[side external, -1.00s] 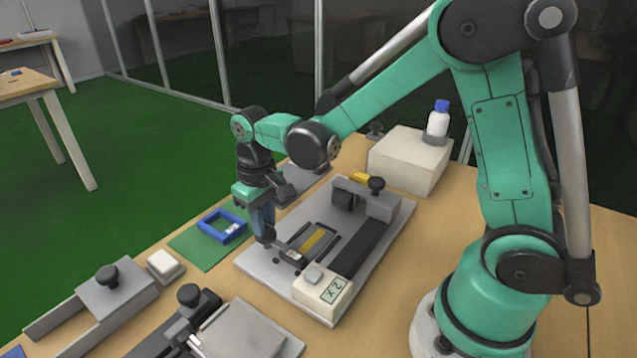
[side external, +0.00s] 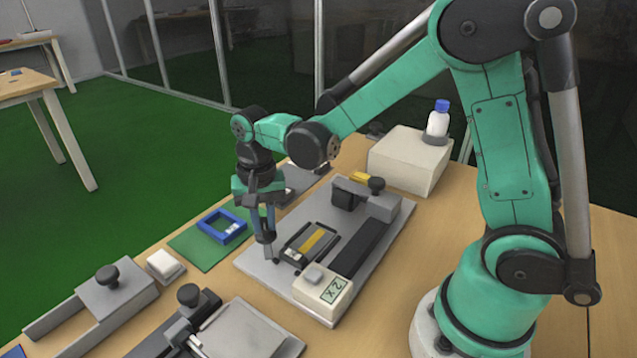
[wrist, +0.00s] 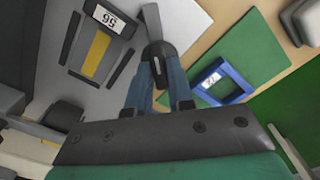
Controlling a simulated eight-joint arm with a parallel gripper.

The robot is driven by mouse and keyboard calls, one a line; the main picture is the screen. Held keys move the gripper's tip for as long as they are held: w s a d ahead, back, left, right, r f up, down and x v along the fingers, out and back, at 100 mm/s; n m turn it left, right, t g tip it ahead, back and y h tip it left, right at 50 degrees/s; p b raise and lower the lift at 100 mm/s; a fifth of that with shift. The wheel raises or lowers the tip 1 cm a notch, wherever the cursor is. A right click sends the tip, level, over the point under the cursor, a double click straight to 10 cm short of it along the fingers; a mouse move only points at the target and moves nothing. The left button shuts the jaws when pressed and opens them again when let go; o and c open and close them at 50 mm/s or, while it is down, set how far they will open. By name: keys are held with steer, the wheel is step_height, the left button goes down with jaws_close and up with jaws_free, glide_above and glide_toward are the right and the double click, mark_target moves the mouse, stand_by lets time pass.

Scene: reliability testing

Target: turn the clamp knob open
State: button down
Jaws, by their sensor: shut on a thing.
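The clamp knob (wrist: 157,51) is black and sits between my fingertips in the wrist view, with a grey clamp bar (wrist: 151,18) reaching out from under it. The bar lies beside the dark specimen frame, apart from it. In the side view the knob and the bar (side external: 270,253) are at the left edge of the grey base plate (side external: 254,262). My gripper (side external: 265,236) points down and is shut on the knob, whose sides the fingers partly cover. The dark frame (side external: 312,241) holds a yellow strip (wrist: 96,48) and a white number label (wrist: 104,17).
A white box with a "2 X" display (side external: 325,293) stands at the plate's front. A blue frame (side external: 221,226) lies on a green mat (side external: 190,247) to the left. A white block (side external: 407,160) bears a bottle (side external: 438,120) behind. Other fixtures (side external: 113,293) fill the front left.

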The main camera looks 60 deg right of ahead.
steer(key=m, duration=0.5)
steer(key=shift+a, duration=0.1)
steer(key=m, duration=0.4)
steer(key=shift+w+m, duration=0.1)
steer(key=shift+m, duration=0.2)
steer(key=c, duration=0.9)
jaws_free()
steer(key=shift+c, duration=0.2)
steer(key=shift+r, duration=2.25)
steer(key=s+r+n+t, duration=0.3)
steer(key=n, duration=0.4)
steer(key=n+t, duration=0.4)
steer(key=n, duration=0.7)
glide_toward(264, 223)
steer(key=shift+s+d+r, duration=0.65)
steer(key=shift+s+d, duration=0.2)
steer(key=shift+s, duration=0.05)
